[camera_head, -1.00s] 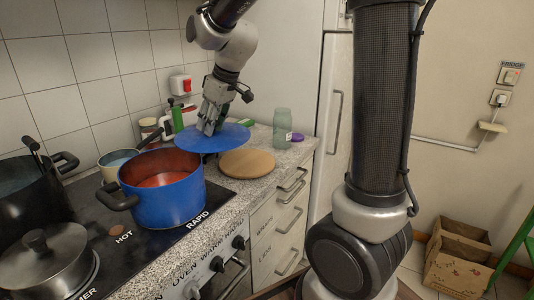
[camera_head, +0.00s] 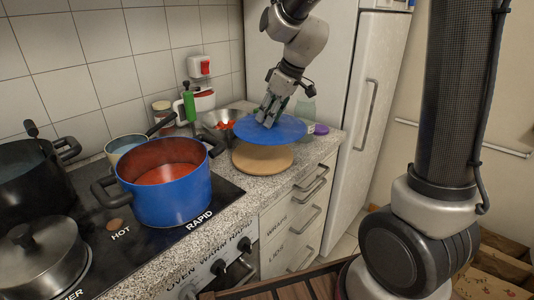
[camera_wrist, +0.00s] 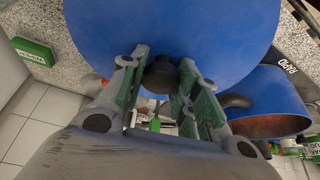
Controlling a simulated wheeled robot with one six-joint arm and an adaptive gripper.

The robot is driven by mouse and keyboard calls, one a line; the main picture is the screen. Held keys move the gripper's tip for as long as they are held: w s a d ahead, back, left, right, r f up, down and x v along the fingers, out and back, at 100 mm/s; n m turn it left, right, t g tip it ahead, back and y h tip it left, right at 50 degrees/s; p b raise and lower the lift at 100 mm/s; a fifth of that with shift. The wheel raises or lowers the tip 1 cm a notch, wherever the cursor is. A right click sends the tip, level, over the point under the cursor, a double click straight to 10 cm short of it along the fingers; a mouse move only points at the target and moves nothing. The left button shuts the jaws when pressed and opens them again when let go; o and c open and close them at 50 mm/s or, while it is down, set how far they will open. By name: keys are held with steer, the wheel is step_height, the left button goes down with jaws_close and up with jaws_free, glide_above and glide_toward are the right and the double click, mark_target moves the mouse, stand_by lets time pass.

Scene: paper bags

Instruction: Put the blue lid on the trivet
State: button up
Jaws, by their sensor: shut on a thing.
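The blue lid (camera_head: 270,128) is held flat by my gripper (camera_head: 268,120), which is shut on its dark knob (camera_wrist: 161,76). In the head view the lid is above the round wooden trivet (camera_head: 262,160) on the granite counter. A gap shows between lid and trivet, and the lid hides the trivet's back part. In the wrist view the lid (camera_wrist: 170,30) fills the top, with my gripper's fingers (camera_wrist: 160,85) on both sides of the knob. The trivet is hidden in the wrist view.
The open blue pot (camera_head: 165,190) with red contents stands on the stove left of the trivet. A metal bowl (camera_head: 216,122) with red pieces is behind. A greenish jar (camera_head: 306,108) and a purple lid (camera_head: 320,130) are to the right. The counter's front edge is close to the trivet.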

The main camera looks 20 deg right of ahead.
mark_target(279, 127)
step_height(279, 127, down, 10)
stand_by(0.5)
steer(key=o, duration=1.1)
steer(key=shift+f, duration=0.1)
steer(key=v, duration=1.1)
steer(key=shift+v, duration=0.75)
steer(key=s+d+r+m+h, duration=0.1)
steer(key=s+d+m, duration=0.2)
steer(key=s, duration=0.4)
steer(key=s+d+r+m+h, duration=0.1)
steer(key=s+d+r+m, duration=0.1)
steer(key=s, duration=0.6)
steer(key=s+d+r+m+h, duration=0.1)
steer(key=s+d+m, duration=0.3)
steer(key=s+d, duration=0.2)
steer(key=shift+s+d+r+t, duration=0.1)
steer(key=shift+s+d+t, duration=0.1)
steer(key=shift+s, duration=0.4)
steer(key=shift+s+d+r+t, duration=0.1)
steer(key=shift+s+t, duration=0.1)
steer(key=shift+s, duration=0.45)
